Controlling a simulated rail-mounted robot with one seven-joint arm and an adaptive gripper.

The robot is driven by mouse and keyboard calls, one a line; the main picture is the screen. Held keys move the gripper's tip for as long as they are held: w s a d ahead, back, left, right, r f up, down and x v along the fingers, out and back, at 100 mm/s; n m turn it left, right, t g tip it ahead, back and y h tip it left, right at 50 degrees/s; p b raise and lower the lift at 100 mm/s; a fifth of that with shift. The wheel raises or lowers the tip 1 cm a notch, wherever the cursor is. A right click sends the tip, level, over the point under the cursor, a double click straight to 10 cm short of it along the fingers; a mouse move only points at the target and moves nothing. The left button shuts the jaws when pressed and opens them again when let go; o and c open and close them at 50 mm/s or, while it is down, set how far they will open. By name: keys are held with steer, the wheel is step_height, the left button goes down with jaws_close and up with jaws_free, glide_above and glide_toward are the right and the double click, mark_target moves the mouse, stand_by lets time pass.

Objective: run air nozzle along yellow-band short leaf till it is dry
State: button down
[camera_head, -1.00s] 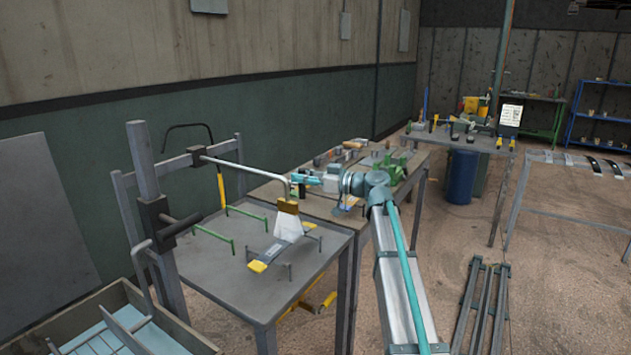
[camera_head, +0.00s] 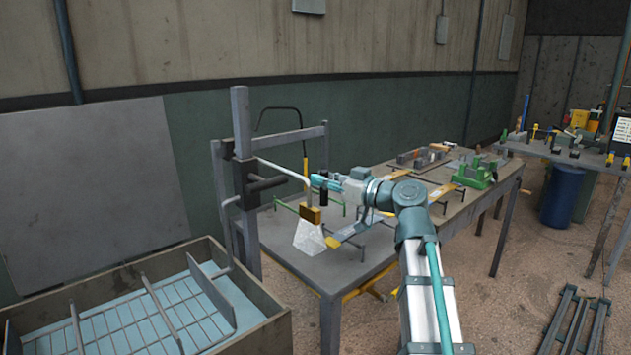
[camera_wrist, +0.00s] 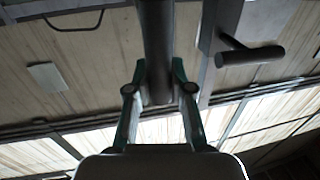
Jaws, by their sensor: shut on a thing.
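My gripper (camera_head: 322,186) is shut on the dark upright grip of the air nozzle (camera_head: 311,215). The wrist view shows the teal fingers (camera_wrist: 160,90) on both sides of this dark bar (camera_wrist: 157,50). The nozzle has a brass-coloured head on a bent pale pipe from the post. A white fan of air (camera_head: 309,238) points down from it. The yellow-band short leaf (camera_head: 346,234) is grey with a yellow near end and lies on low rests on the table. The fan stands just left of that yellow end. My arm hides part of the leaf; its wetness cannot be told.
The grey post (camera_head: 242,150) with a dark clamp stands at the table's left. A tub with a wire rack (camera_head: 150,320) stands in front left. Green rests (camera_head: 290,208) stand on the table (camera_head: 290,245).

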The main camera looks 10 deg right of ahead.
steer(key=shift+s+a, duration=0.15)
steer(key=c, duration=1)
jaws_free()
steer(key=shift+a, duration=0.15)
steer(key=v, duration=1.2)
